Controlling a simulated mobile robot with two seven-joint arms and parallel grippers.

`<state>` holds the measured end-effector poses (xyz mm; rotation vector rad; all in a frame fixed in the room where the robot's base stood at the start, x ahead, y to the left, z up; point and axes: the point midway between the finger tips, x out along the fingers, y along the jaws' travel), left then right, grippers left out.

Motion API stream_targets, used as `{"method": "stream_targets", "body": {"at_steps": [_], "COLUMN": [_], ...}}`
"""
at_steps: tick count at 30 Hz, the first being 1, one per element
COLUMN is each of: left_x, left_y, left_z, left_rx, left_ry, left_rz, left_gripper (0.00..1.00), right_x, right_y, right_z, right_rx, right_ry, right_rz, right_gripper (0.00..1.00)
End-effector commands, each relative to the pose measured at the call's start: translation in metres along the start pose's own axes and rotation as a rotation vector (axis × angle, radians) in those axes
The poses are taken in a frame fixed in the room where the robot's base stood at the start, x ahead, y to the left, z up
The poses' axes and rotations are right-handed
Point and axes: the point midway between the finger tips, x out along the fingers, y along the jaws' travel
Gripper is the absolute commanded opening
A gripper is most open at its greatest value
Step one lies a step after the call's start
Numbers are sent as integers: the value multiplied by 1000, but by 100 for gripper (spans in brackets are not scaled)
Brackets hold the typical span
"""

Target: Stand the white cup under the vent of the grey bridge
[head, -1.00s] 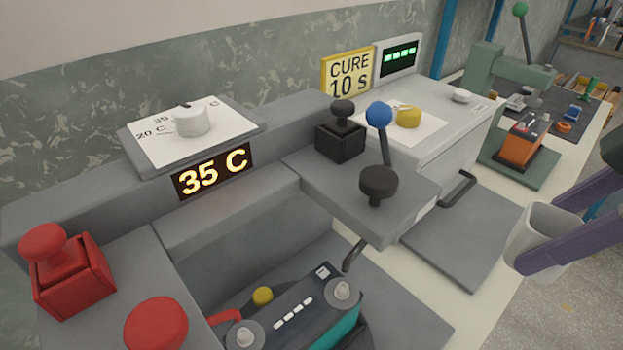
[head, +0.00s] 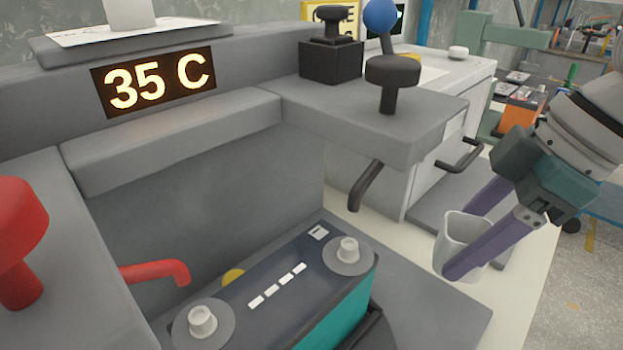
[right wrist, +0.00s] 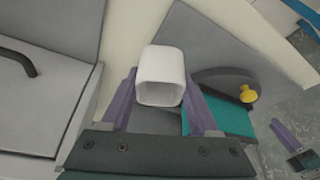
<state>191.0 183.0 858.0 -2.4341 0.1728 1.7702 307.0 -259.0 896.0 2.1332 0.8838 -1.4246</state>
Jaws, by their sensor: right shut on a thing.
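The white cup (head: 462,238) is upright or nearly so between the purple fingers of my right gripper (head: 464,237), which is shut on it. In the right wrist view the cup (right wrist: 162,80) shows its open mouth between both fingers. The grey bridge (head: 220,130) carries a lit 35 C display. A dark bent pipe (head: 364,186) hangs under its right deck; I cannot tell for sure that it is the vent. The cup is right of this pipe, clearly apart. Purple finger parts, likely my left gripper (right wrist: 288,138), show at the right wrist view's edge; their opening is unclear.
A teal battery (head: 335,318) with two grey terminals lies below the bridge. A red bent pipe (head: 160,270) is at left. A black knob (head: 393,75) stands on the right deck. A white cabinet (head: 440,135) with a dark handle stands behind. The pale table strip near the cup is clear.

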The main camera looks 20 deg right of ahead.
Motion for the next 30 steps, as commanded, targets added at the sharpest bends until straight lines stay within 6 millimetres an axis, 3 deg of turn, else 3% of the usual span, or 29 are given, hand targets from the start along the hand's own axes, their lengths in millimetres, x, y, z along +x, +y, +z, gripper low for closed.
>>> {"method": "stream_targets", "body": {"at_steps": [3,9,16,29,30], "left_x": [4,7,15,15,14], "left_y": [0,-1,0,2,2], "left_z": [2,2,5,5,5], "left_rx": [2,3,2,-4,-5], "left_ry": [0,0,0,0,0], "left_rz": [-2,-3,-2,3,4], "left_gripper": [50,50,50,50,50], "right_x": [17,28,57,63,63], "right_y": [0,0,0,0,0], "right_z": [-14,-23,-40,-40,-40], "right_rx": [2,3,1,0,0], "right_ry": [5,1,0,-3,-3], "right_rz": [-1,0,0,1,1], "right_gripper": [0,0,0,0,66]}}
